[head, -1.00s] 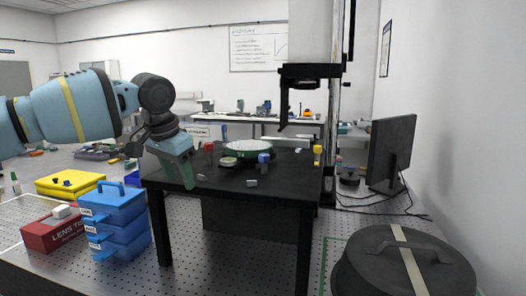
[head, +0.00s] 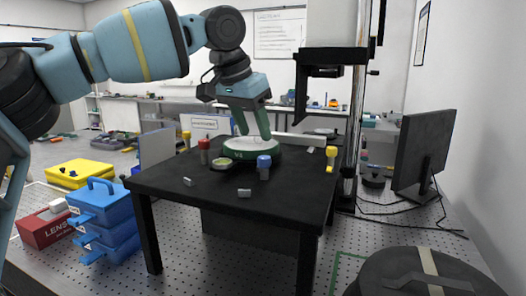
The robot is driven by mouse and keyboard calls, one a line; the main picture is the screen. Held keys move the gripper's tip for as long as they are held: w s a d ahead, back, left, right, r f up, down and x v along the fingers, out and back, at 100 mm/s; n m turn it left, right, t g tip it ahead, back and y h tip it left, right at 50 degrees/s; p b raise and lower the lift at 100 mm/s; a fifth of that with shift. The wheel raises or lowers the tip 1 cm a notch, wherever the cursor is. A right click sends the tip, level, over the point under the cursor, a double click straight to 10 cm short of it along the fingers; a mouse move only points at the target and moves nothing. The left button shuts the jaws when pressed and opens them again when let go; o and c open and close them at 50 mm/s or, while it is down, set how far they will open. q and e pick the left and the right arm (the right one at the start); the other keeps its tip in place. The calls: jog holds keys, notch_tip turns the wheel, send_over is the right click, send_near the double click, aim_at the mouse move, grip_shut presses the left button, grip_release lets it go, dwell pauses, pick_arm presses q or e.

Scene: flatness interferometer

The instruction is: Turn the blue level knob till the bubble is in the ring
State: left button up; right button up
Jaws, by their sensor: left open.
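The blue level knob (head: 264,167) stands upright on the front of the black table (head: 200,190). A red knob (head: 204,152) stands to its left. The small round level (head: 221,164) lies between them; its bubble and ring are too small to make out. A green-sided round plate with a pale top (head: 292,156) lies just behind. My left gripper (head: 254,137) is open and empty, with its fingers pointing down over the round plate, above and behind the blue knob and apart from it. My right gripper is not in view.
Yellow knobs (head: 331,158) stand at the table's right and left edges. Two small grey blocks (head: 244,193) lie near its front. A tall column with a dark head (head: 330,57) rises behind. A monitor (head: 425,150) stands right; blue boxes (head: 104,216) sit at left.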

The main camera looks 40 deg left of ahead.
aim_at(264, 157)
pick_arm(q)
jog(key=x, duration=0.7)
jog(key=shift+w+f, duration=0.1)
jog(key=shift+w, duration=0.05)
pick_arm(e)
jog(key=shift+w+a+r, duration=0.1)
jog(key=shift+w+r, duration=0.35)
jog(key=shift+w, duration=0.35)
pick_arm(q)
jog(key=c, duration=1)
jog(key=shift+o, duration=0.2)
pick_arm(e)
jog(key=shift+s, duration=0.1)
